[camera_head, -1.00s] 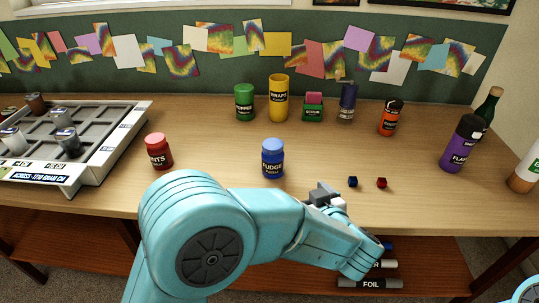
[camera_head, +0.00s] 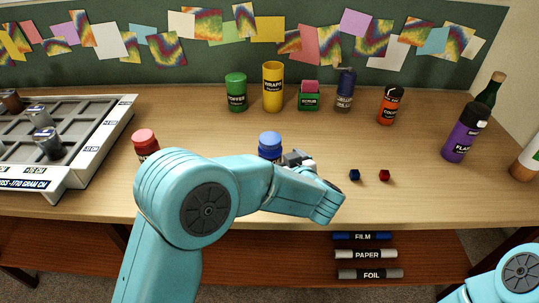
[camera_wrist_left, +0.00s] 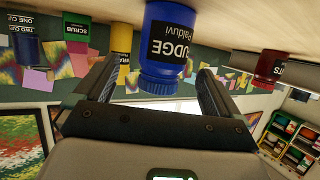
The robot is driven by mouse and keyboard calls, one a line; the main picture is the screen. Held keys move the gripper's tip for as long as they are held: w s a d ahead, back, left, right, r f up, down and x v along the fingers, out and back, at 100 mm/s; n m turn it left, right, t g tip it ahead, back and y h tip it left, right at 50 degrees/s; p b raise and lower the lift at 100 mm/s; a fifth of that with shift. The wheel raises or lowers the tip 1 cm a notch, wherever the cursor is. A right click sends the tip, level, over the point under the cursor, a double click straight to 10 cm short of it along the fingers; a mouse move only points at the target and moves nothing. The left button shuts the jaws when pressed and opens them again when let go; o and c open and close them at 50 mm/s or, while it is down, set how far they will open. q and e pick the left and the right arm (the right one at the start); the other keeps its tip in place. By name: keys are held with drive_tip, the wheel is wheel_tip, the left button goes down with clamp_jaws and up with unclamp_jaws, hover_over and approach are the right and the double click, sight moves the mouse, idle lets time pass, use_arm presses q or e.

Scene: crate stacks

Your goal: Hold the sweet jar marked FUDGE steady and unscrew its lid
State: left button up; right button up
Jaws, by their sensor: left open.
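The blue FUDGE jar (camera_head: 270,146) stands upright on the table with its blue lid on. My left arm hides its lower part in the head view. In the left wrist view, which is upside down, the FUDGE jar (camera_wrist_left: 168,45) shows its label and ribbed lid. My left gripper (camera_head: 297,158) is beside the jar, to its right in the head view. In the wrist view the left gripper's open fingers (camera_wrist_left: 158,72) are on either side of the lid, with gaps; I cannot tell how far the jar is between them. My right gripper is out of view.
A red-lidded jar (camera_head: 145,141) stands to the left, near a compartment tray (camera_head: 103,145). Green (camera_head: 236,92), yellow (camera_head: 273,87) and other containers stand behind. A blue cube (camera_head: 355,175) and a red cube (camera_head: 384,175) lie to the right. The purple bottle (camera_head: 463,135) is far right.

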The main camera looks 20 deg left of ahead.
use_arm(q)
drive_tip(key=x, duration=0.6)
drive_tip(key=shift+w+a+r, duration=0.1)
drive_tip(key=shift+w+a, duration=0.1)
drive_tip(key=shift+a, duration=0.15)
drive_tip(key=shift+s, duration=0.1)
drive_tip(key=c, duration=1.3)
wheel_tip(320, 180, up, 20)
drive_tip(key=p, duration=0.4)
drive_tip(key=shift+r, duration=0.1)
